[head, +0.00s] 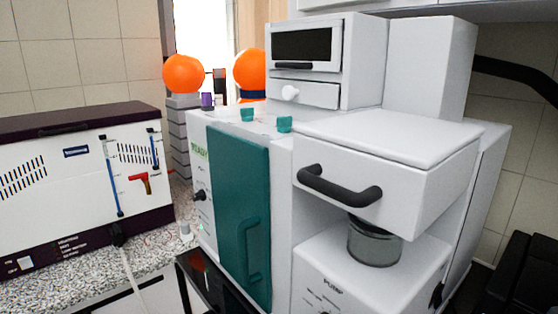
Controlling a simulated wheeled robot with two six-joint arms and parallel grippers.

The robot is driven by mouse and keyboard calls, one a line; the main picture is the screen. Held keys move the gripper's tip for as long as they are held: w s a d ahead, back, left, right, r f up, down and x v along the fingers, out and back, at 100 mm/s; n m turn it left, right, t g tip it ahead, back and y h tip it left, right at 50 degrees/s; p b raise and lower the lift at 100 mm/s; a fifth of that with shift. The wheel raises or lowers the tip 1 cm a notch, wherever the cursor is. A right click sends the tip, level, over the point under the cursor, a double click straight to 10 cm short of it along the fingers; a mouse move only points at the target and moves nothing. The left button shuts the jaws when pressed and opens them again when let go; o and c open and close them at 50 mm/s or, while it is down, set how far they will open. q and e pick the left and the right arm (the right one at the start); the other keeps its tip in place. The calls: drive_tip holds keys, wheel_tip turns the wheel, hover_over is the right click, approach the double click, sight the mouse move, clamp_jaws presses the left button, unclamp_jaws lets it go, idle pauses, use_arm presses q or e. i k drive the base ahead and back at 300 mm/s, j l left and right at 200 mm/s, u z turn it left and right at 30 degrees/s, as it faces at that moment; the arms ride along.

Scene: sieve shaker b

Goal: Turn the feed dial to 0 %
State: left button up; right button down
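The white machine has a dark-green door (242,215) on its front. A small black knob (200,195) sits on the narrow panel left of this door, with tiny markings too small to read. A pale round knob (290,92) is on the small drawer front under the dark display. Another panel at the bottom is labelled PUMP (333,288), with its control partly cut off by the lower edge. I cannot tell which knob is the feed dial, and no percent reading is legible. Neither of my grippers is in view.
A drawer with a black handle (340,187) juts out above a glass-like jar (374,243). A white and dark-purple unit (75,190) stands on the speckled counter at left. Two orange round objects (184,73) are behind. Black shapes (525,275) fill the lower right.

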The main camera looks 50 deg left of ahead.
sight(201, 195)
drive_tip(key=u, duration=1.35)
